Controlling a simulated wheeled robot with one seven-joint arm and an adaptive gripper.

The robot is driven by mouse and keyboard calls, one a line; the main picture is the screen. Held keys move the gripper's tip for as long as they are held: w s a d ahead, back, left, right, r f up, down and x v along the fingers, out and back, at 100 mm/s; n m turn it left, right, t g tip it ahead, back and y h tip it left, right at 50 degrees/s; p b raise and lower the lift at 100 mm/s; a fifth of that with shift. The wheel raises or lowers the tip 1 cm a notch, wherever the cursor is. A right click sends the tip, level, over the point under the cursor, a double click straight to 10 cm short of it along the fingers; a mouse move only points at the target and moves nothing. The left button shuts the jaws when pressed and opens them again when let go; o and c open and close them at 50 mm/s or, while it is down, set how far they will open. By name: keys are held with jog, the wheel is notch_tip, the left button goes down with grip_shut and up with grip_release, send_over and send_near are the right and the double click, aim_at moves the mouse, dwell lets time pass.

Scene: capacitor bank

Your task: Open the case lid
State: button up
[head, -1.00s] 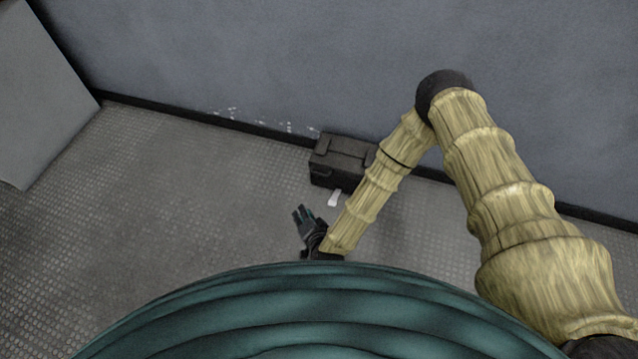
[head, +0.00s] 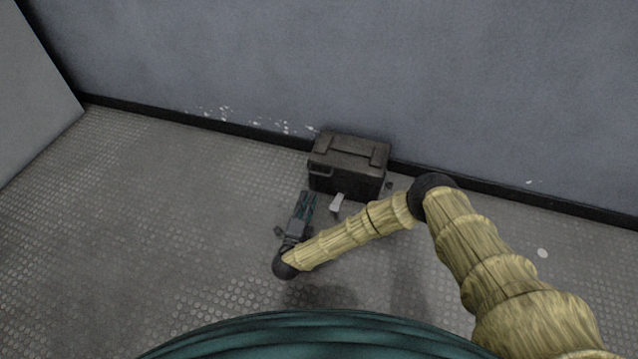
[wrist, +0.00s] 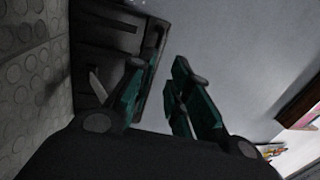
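The case (head: 347,180) is a dark box on the floor against the wall, with its lid (head: 350,148) down. In the wrist view the case (wrist: 92,52) lies at the upper left, partly hidden behind a finger. A pale tab (head: 336,204) sticks out at the foot of its front; I cannot tell if it is attached. My gripper (head: 307,197) is just in front of the case's left front corner, fingers pointing toward it. In the wrist view my gripper (wrist: 163,80) has its two teal-padded fingers apart, with nothing held between them. Whether a finger touches the case is unclear.
The grey wall (head: 270,60) stands right behind the case. A light panel (head: 35,100) rises at the far left. The textured floor (head: 150,220) is clear to the left. A small white spot (head: 543,253) shows on the floor at right.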

aim_at(319, 174)
jog(key=shift+m+h, duration=0.3)
jog(key=b+x, duration=0.2)
jog(key=x, duration=0.1)
jog(key=b+x, duration=0.2)
jog(key=x, duration=0.2)
jog(key=b+x, duration=0.2)
jog(key=x, duration=0.2)
jog(key=shift+d+f, duration=0.3)
jog(key=shift+d, duration=0.05)
jog(key=shift+c, duration=0.4)
grip_shut()
